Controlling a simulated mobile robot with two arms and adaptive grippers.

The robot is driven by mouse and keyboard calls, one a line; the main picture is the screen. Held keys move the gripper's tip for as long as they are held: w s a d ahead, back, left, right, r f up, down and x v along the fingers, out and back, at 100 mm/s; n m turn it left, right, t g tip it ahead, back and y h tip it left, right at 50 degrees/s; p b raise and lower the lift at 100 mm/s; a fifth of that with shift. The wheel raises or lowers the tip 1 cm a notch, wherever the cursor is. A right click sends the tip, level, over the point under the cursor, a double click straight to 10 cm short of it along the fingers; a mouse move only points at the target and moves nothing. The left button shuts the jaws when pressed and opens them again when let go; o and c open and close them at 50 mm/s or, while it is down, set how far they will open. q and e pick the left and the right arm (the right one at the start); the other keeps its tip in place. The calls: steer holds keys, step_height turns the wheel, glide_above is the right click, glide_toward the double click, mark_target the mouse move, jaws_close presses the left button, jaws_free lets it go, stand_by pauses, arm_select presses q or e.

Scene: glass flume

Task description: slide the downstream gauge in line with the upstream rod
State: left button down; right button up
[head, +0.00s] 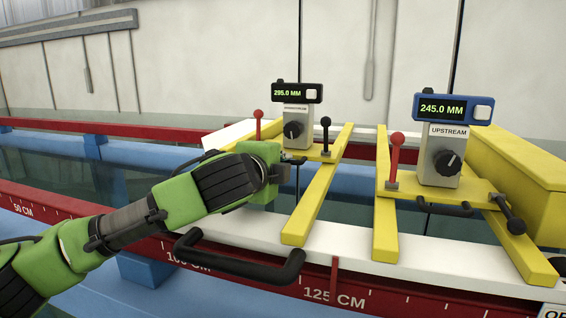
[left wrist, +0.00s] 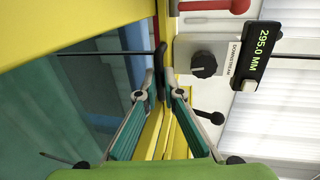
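The downstream gauge (head: 296,113) reads 295.0 MM and sits on a yellow carriage across the flume, with a red-knobbed lever and a black one. The upstream gauge (head: 440,160) reads 245.0 MM and stands nearer, to its right. A thin rod (head: 428,222) hangs below the upstream gauge. My left gripper (head: 284,170) is at the near side of the downstream carriage. In the left wrist view, its fingertips (left wrist: 161,88) close around the black handle (left wrist: 160,58) of that carriage. The downstream dial also shows there (left wrist: 203,64). My right gripper is out of view.
A white rail (head: 350,245) and a red scale rail (head: 400,297) marked in centimetres run along the near side. A black bar handle (head: 240,264) lies in front of the arm. A gap separates the two carriages.

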arm_select(q)
steer(key=f+b+v, duration=0.2)
steer(key=f+v, duration=0.1)
steer(key=v, duration=1.1)
steer(key=shift+s+b, duration=0.35)
steer(key=shift+a, duration=0.1)
steer(key=c, duration=2.2)
jaws_free()
steer(key=shift+v, duration=3.95)
